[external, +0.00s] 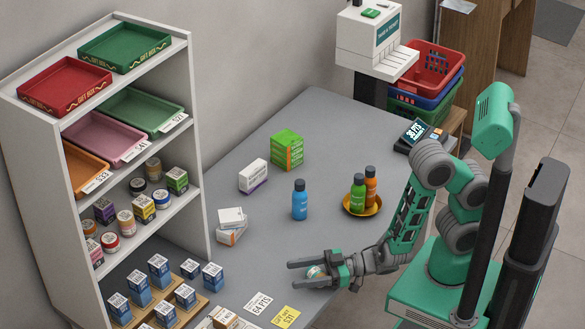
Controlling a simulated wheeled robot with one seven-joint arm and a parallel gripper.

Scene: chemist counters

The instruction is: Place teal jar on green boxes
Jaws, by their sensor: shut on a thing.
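My gripper (291,274) is low over the front part of the grey counter, with its fingers pointing left. It is shut on a small round jar (314,271) with a pale lid and a teal-green side, held between the fingers. The fingers hide part of the jar, and I cannot tell whether it touches the counter. The green boxes (287,150) form a block near the back of the counter, well beyond my gripper. Their top looks bare.
A blue bottle (300,201) stands between my gripper and the green boxes. A white box (253,176) and small white boxes (231,225) lie to the left. An orange dish (362,205) holds green and orange bottles. A shelf (197,130) stands at left.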

